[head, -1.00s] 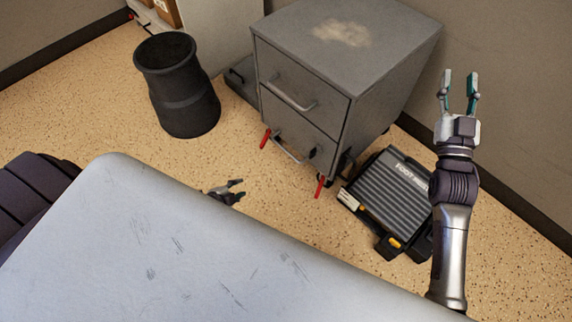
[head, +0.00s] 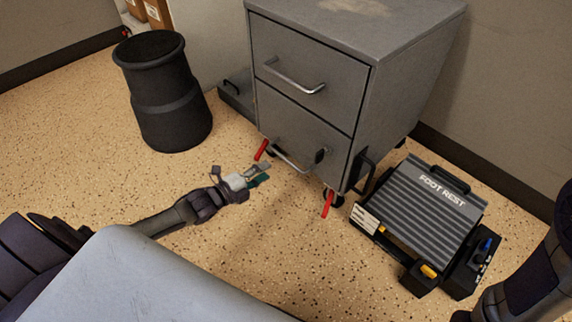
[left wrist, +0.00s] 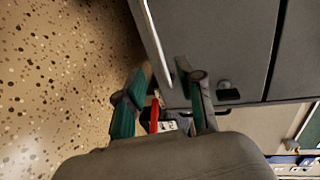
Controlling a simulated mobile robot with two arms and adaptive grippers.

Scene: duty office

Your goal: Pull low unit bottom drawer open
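The low unit is a grey metal cabinet with two drawers. Its bottom drawer (head: 300,122) looks shut, flush with the front. My left gripper (head: 264,173) is open and empty, low over the floor, just in front of the handle's left end. In the left wrist view, the handle (left wrist: 152,35) runs down towards the gap between the open fingertips (left wrist: 166,68); I cannot tell whether they touch. My right gripper is out of view.
Red levers (head: 327,204) stick out at the cabinet's lower corners. A foot rest (head: 430,205) lies right of the cabinet, by my right arm. A black bin (head: 165,95) stands at the left. The floor before the drawer is clear.

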